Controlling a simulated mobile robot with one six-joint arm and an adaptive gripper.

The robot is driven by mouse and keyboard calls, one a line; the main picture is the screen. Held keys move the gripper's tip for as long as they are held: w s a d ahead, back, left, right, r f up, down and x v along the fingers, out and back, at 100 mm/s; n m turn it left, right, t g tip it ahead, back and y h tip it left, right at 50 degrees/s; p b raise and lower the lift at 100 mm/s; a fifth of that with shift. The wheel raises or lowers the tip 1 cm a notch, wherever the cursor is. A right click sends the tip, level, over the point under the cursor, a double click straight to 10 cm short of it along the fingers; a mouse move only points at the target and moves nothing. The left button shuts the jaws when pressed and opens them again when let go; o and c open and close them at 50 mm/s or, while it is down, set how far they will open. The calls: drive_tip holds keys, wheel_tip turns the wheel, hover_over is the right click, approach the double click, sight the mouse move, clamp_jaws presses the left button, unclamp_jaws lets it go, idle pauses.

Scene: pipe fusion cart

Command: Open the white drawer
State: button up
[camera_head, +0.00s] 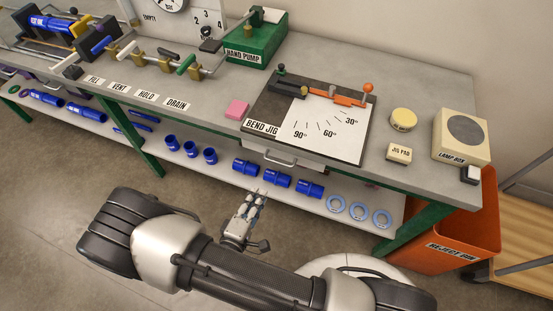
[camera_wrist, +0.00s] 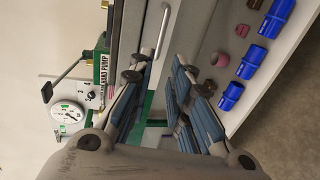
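The white drawer (camera_head: 310,163) is under the bench top, below the bend jig, and looks closed. Its metal bar handle (camera_head: 268,158) runs along the front; the handle also shows near the top of the wrist view (camera_wrist: 161,32). My gripper (camera_head: 256,197) is in front of the bench, below and a little left of the handle, apart from it. In the wrist view my gripper (camera_wrist: 158,68) has its blue-padded fingers spread with nothing between them, and the handle lies beyond the fingertips.
The bend jig (camera_head: 342,143), a pink block (camera_head: 237,109) and the hand pump (camera_head: 258,43) are on the bench. Blue fittings (camera_head: 277,181) and pale blue rings (camera_head: 359,210) are on the lower shelf. The reject bin (camera_head: 450,235) stands at right. Floor is clear at left.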

sight(276, 161)
drive_tip(key=b+x, duration=0.3)
drive_tip(key=x, duration=1.3)
drive_tip(key=shift+w+b, duration=0.15)
drive_tip(key=shift+b, duration=0.2)
drive_tip(key=shift+c, duration=0.3)
clamp_jaws()
